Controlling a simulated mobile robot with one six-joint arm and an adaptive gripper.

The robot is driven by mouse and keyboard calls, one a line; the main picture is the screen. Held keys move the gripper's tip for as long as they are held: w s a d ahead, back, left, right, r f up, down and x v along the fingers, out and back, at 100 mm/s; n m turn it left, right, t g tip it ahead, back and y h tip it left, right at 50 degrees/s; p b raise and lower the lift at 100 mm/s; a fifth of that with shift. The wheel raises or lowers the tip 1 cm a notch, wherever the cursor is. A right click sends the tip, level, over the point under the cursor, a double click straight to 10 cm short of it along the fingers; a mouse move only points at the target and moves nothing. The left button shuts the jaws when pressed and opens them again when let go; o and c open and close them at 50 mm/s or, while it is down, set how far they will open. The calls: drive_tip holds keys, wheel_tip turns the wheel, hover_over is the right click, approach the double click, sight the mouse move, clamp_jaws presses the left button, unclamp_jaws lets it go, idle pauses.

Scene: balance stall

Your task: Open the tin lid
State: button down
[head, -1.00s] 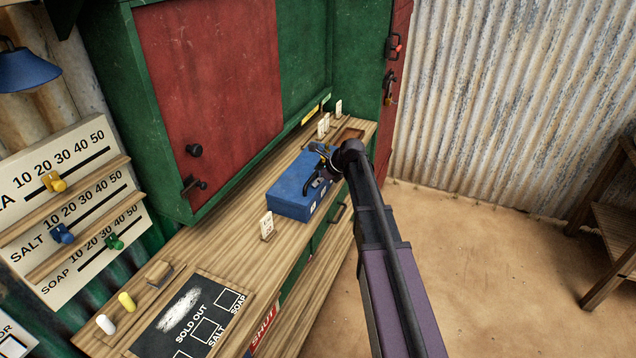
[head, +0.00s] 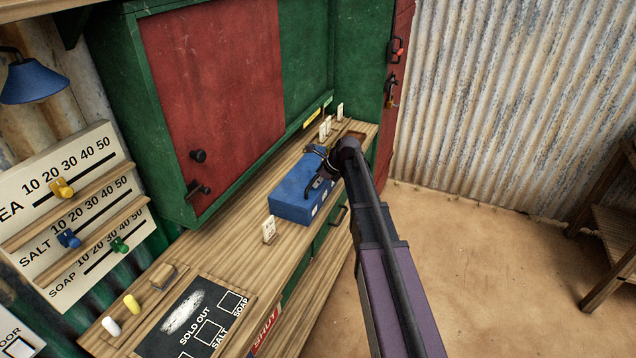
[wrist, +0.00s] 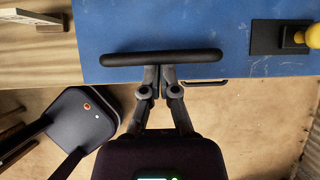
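The blue tin (head: 290,212) stands on the wooden counter with its lid down. In the wrist view its blue top (wrist: 210,30) fills the upper part, with a dark bar handle (wrist: 125,60) lying across it near the front edge. My gripper (wrist: 161,72) reaches the middle of this bar from below in the picture. Its two fingers are close together, and their tips are hidden at the bar. I cannot tell whether they clasp it or only touch it. In the head view my gripper (head: 322,172) is over the tin's right side, partly covered by my arm.
A yellow knob (wrist: 305,36) on a dark plate is at the tin's right in the wrist view. A small white card (head: 269,229) stands on the counter (head: 245,257) before the tin. Green and red shutters (head: 215,90) rise behind. Open floor (head: 490,260) lies at right.

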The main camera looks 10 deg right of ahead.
drive_tip(key=shift+a+r, duration=0.1)
drive_tip(key=shift+r, duration=0.05)
drive_tip(key=p, duration=0.1)
drive_tip(key=r+p, duration=0.1)
drive_tip(key=r+g+h+p, duration=0.1)
drive_tip(key=shift+w+a+r+p, duration=0.2)
drive_tip(key=shift+w+a+p, duration=0.15)
drive_tip(key=shift+w+p, duration=0.05)
drive_tip(key=a+r+h+p, duration=0.1)
drive_tip(key=p, duration=0.1)
drive_tip(key=w+r+g+h+p, duration=0.1)
drive_tip(key=r+p, duration=0.1)
drive_tip(key=shift+w+a+g+h, duration=0.15)
drive_tip(key=shift+a+g+h, duration=0.15)
drive_tip(key=shift+a, duration=0.05)
drive_tip(key=w+a+r+g+h+p, duration=0.1)
drive_tip(key=w+a+r+p, duration=0.3)
drive_tip(key=a, duration=0.2)
drive_tip(key=shift+w+h+p, duration=0.2)
drive_tip(key=shift+h+p, duration=0.15)
drive_tip(key=shift+h, duration=0.05)
drive_tip(key=shift+a+r, duration=0.1)
drive_tip(key=shift+a, duration=0.05)
